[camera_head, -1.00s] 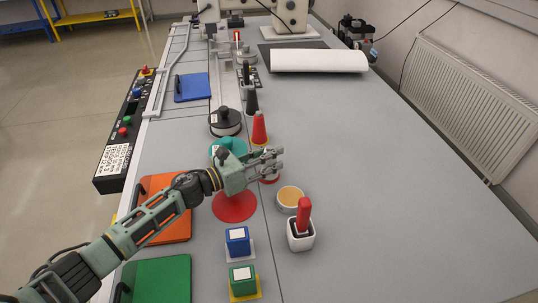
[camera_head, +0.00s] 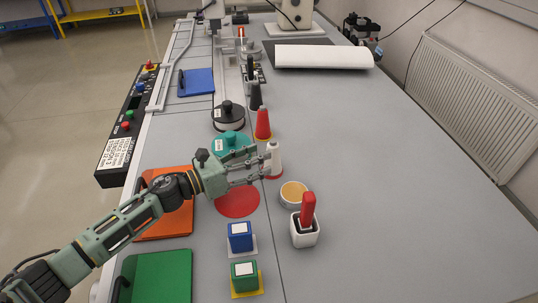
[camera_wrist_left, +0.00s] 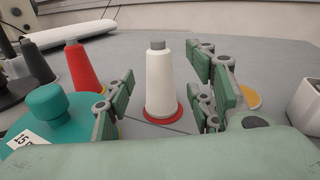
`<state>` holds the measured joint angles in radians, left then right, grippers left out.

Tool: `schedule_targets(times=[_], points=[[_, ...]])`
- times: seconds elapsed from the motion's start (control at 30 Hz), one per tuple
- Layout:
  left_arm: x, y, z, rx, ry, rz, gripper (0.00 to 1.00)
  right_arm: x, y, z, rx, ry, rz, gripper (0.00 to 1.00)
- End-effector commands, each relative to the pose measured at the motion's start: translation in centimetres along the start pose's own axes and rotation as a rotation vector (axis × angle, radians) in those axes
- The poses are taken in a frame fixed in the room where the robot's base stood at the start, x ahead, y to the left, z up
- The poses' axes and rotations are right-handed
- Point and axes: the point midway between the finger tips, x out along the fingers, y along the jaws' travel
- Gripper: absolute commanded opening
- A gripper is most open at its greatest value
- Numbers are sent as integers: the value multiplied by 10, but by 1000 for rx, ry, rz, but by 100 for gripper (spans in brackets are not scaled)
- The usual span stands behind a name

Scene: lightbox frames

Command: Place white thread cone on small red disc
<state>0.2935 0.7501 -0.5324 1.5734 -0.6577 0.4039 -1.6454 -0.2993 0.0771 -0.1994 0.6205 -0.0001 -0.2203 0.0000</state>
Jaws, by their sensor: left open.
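The white thread cone (camera_head: 274,157) stands upright on the small red disc (camera_head: 272,177) in the head view. In the left wrist view the white cone (camera_wrist_left: 159,82) with its grey tip stands on the small red disc (camera_wrist_left: 164,118), whose rim shows around the base. My left gripper (camera_head: 262,165) is open just left of the cone. In the left wrist view its fingers (camera_wrist_left: 163,112) are spread, one side left and one side right of the cone, with gaps to it. My right gripper is not in view.
A red cone (camera_head: 263,124) and dark cones stand behind. A teal lidded container (camera_head: 230,142) and a large flat red disc (camera_head: 237,200) lie near my gripper. A round tin (camera_head: 293,194) and a white holder with a red handle (camera_head: 305,230) stand to the right. The right table side is clear.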

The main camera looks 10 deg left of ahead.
Motion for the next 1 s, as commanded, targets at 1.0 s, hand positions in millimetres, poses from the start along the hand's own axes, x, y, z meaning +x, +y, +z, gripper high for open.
schedule_targets(times=[1.0], points=[[-62, -1, 6, -1, -1, -1, 50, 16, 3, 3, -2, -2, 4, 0]])
